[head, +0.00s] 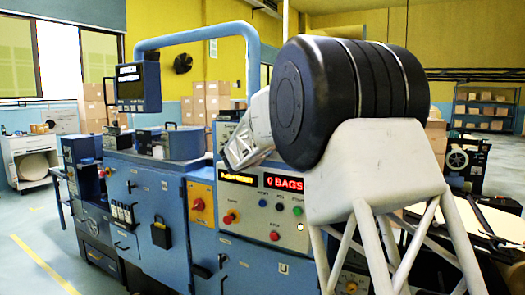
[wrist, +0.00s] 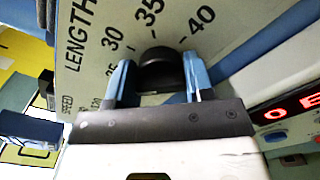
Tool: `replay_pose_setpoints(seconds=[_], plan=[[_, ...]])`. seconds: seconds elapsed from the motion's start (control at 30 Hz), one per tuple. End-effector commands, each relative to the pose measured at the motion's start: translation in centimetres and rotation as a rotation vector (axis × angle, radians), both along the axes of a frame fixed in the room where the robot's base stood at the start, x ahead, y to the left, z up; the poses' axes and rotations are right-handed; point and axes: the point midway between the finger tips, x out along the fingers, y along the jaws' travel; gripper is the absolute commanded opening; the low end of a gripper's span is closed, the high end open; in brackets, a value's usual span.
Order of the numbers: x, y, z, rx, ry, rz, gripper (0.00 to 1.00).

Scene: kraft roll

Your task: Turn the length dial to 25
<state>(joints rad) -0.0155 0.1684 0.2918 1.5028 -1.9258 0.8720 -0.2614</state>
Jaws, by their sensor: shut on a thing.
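The length dial (wrist: 160,62) is a round black knob on the pale control panel in the wrist view. My gripper (wrist: 158,78) has its two blue fingers on either side of the knob, shut on it. The printed word LENGTH and the numbers 30, 35 and 40 show around the knob; 35 is above it in the picture. Lower-left numbers are partly hidden or hard to read. I cannot make out a pointer mark on the knob. In the head view my arm hides the dial, with the gripper's end against the upper panel.
In the head view, the blue machine (head: 150,215) carries a lit red BAGS display (head: 285,184) and several coloured buttons below my gripper. A red knob on a yellow plate (head: 200,204) is to the left. A monitor (head: 138,88) hangs from a blue pipe.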

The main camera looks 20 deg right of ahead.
Motion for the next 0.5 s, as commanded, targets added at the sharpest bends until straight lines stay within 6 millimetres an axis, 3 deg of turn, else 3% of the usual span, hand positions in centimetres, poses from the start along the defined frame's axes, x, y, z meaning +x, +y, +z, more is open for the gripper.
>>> replay_pose_setpoints(seconds=[0.2, 0.23, 0.4, 0.5], plan=[[-0.02, 0.00, 0.07, 0.000, 0.000, -0.001, 0.24], [-0.02, 0.00, 0.07, 0.000, 0.000, -0.001, 0.49], [-0.02, 0.00, 0.04, -0.001, 0.001, 0.000, 0.73], [-0.01, 0.00, 0.02, -0.001, 0.001, 0.000, 0.73]])
